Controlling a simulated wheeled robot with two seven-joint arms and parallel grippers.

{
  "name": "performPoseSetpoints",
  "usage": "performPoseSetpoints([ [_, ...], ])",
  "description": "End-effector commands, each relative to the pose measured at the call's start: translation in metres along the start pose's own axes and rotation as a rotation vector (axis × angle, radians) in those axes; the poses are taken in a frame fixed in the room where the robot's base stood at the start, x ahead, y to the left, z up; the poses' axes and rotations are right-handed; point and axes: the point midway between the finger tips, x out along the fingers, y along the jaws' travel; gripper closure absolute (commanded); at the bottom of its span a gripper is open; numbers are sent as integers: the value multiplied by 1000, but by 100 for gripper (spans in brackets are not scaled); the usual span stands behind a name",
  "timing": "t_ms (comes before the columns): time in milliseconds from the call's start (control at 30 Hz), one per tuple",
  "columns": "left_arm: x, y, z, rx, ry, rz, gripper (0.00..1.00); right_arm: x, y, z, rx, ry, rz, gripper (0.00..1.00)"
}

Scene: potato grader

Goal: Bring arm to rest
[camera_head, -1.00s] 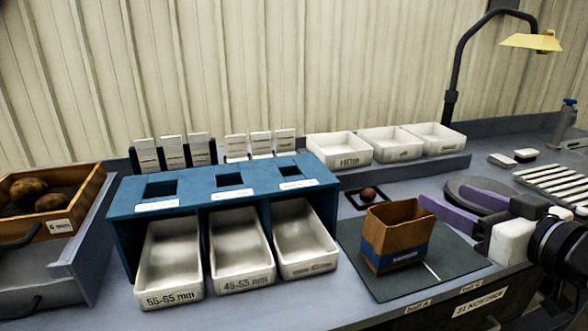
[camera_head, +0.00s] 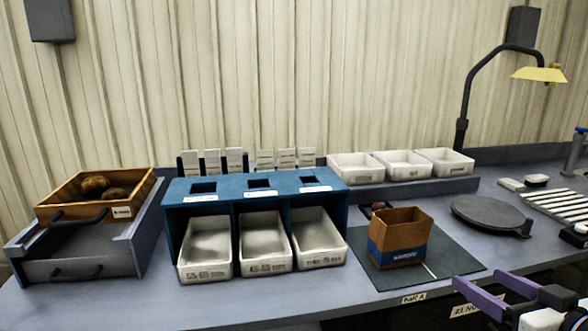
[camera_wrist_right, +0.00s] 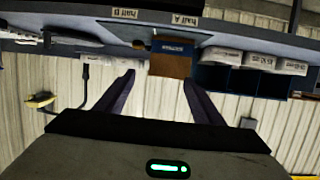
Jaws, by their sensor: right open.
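My right gripper (camera_head: 488,292) is at the lower right of the head view, in front of the table's front edge. Its purple fingers are apart, with nothing between them. In the right wrist view the two fingers (camera_wrist_right: 158,95) also stand apart and empty. My left gripper is not in view. A brown cardboard box with a blue band (camera_head: 398,238) stands open on the dark mat (camera_head: 455,262), beyond and to the left of the right gripper, not touching it. The box also shows in the right wrist view (camera_wrist_right: 171,66).
A blue sizing rack (camera_head: 350,195) holds white bins (camera_head: 206,272). A wooden tray (camera_head: 144,190) with potatoes is at the left. White trays (camera_head: 402,172) line the back. A dark round plate (camera_head: 490,215), a slatted rack (camera_head: 555,208) and a lamp (camera_head: 540,74) are at the right.

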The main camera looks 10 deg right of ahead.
Motion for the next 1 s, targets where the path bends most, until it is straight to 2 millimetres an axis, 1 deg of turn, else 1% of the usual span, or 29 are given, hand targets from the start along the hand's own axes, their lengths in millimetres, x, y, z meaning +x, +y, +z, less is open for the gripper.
performPoseSetpoints([
  [33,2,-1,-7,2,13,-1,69,3,2,19,10,-24,7,38],
  [67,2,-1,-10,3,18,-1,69,5,3,28,12,-34,10,38],
  [100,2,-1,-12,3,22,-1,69,8,4,43,16,-52,14,38],
  [167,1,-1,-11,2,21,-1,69,10,4,67,19,-82,20,38],
  [233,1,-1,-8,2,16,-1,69,13,2,99,22,-119,24,38],
  [267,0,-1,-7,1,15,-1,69,14,0,116,25,-140,27,38],
  [300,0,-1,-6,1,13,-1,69,14,-4,139,27,-168,27,38],
  [333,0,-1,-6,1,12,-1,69,14,-8,159,26,-191,27,38],
  [367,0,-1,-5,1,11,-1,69,13,-14,179,28,-216,24,38],
  [400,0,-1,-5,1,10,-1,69,11,-24,208,27,-251,18,38],
  [467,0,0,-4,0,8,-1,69,6,-44,251,21,-302,4,38],
  [500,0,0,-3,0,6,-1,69,1,-58,278,17,-336,-9,38],
  [567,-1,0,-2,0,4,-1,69,-8,-84,314,8,-380,-33,38],
  [600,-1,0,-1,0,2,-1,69,-15,-102,335,2,-406,-51,38],
  [667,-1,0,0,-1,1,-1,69,-24,-129,362,-6,-439,-80,38],
  [700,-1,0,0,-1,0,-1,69,-31,-146,377,-13,-456,-99,38],
  [800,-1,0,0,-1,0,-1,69,-44,-181,402,-25,-487,-139,38],
  [900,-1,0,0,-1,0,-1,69,-53,-204,416,-35,-502,-166,38],
  [1000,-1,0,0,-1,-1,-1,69,-56,-213,420,-40,-506,-178,38],
])
